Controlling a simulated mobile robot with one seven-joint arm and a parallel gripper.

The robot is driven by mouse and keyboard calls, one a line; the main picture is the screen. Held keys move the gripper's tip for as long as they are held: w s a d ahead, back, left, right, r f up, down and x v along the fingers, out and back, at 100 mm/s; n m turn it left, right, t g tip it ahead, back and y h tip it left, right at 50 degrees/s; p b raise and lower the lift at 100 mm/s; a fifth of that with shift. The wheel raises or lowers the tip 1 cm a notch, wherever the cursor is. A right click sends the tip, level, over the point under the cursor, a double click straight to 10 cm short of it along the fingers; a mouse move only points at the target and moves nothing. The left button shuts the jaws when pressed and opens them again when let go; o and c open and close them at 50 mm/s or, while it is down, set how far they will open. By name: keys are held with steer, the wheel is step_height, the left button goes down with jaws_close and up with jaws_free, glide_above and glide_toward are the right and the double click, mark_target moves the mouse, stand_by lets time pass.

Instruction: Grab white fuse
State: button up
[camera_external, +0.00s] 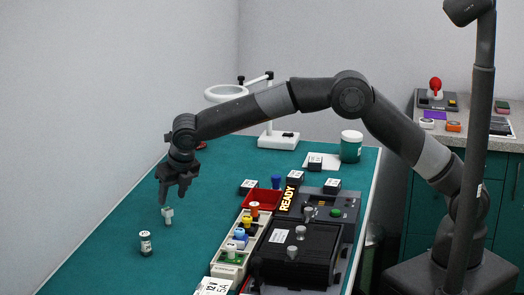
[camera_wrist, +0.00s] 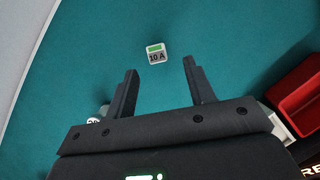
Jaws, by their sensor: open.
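A small white fuse (camera_external: 168,215) stands on the green table at the left, just below my gripper. In the wrist view the white fuse (camera_wrist: 157,55) shows a green band and the marking "10 A", and lies ahead of and between the fingertips. My gripper (camera_external: 172,197) points down above it; in the wrist view my gripper (camera_wrist: 160,72) has its two fingers apart with nothing between them. The exact gap in height between fingertips and fuse is hard to tell.
A white cylinder with dark bands (camera_external: 145,243) stands nearby, towards the front left. To the right are a tray of coloured parts (camera_external: 222,269), a red bin (camera_external: 268,195) and a black machine with a "READY" display (camera_external: 287,199). A ring magnifier (camera_external: 224,94) stands behind. The table around the fuse is clear.

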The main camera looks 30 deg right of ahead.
mark_target(168, 209)
steer(key=x, duration=0.7)
steer(key=shift+a+f, duration=0.2)
steer(key=shift+f, duration=0.15)
steer(key=c, duration=1.1)
